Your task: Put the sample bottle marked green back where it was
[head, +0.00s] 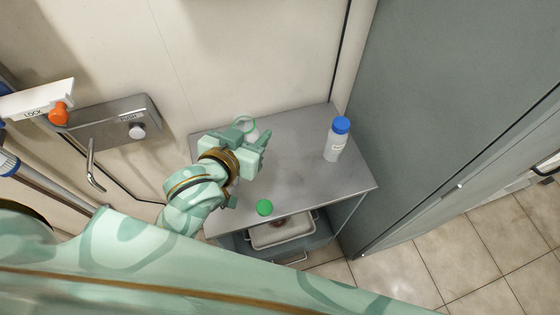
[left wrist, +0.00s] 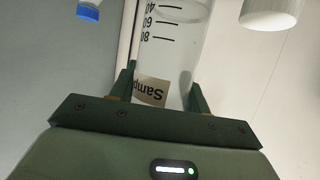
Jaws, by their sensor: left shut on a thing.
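The sample bottle (left wrist: 172,50) is clear, with graduation marks and a partly hidden "Samp" label that reads upside down in the left wrist view. My left gripper (head: 253,138) is shut on it, over the back left of the grey bench top. A green cap (head: 264,207) is at the front edge of the bench, apart from the gripper. My right gripper is out of view.
A blue-capped bottle (head: 335,140) stands at the right of the bench top (head: 295,165). The bench between is clear. A tray (head: 285,233) sits below. A grey cabinet (head: 430,90) is close on the right. A wall panel with handle (head: 115,125) is at left.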

